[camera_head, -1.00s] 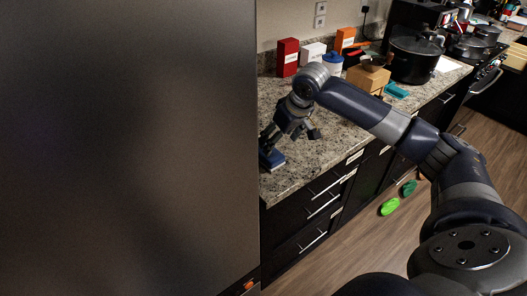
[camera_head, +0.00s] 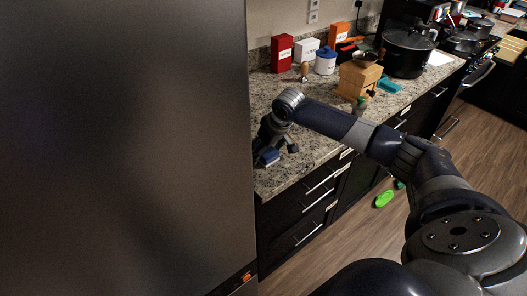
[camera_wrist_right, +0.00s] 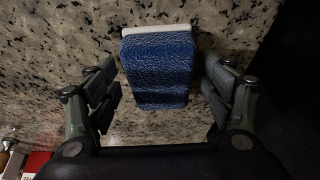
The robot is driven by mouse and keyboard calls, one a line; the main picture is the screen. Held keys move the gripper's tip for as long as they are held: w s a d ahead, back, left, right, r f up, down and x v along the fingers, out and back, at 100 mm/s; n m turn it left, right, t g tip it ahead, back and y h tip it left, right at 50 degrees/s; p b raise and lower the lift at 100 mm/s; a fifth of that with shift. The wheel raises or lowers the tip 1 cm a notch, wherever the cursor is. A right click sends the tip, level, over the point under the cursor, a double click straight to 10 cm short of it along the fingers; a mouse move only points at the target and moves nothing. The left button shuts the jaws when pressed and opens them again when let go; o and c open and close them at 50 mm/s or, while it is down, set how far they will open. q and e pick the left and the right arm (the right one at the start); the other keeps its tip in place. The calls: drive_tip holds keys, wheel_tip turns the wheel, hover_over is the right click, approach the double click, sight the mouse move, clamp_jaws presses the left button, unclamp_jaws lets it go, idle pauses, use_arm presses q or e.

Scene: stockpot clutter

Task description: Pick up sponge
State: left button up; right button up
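The blue sponge (camera_wrist_right: 158,70), with a whitish edge along its far end, is on the speckled stone counter in the right wrist view. In the head view the sponge (camera_head: 268,157) shows at the counter's near left part, close to the fridge, partly hidden by my right gripper. My right gripper (camera_head: 278,143) is open over the sponge. In the wrist view its fingers (camera_wrist_right: 163,88) stand on either side of the sponge with a gap on both sides. My left gripper is not in view.
A large fridge (camera_head: 125,150) fills the left. A green object (camera_head: 384,199) lies on the floor.

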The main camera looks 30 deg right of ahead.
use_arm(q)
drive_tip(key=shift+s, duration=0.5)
use_arm(e)
drive_tip(key=c, duration=0.8)
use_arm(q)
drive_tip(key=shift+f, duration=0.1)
use_arm(e)
drive_tip(key=shift+r, duration=0.15)
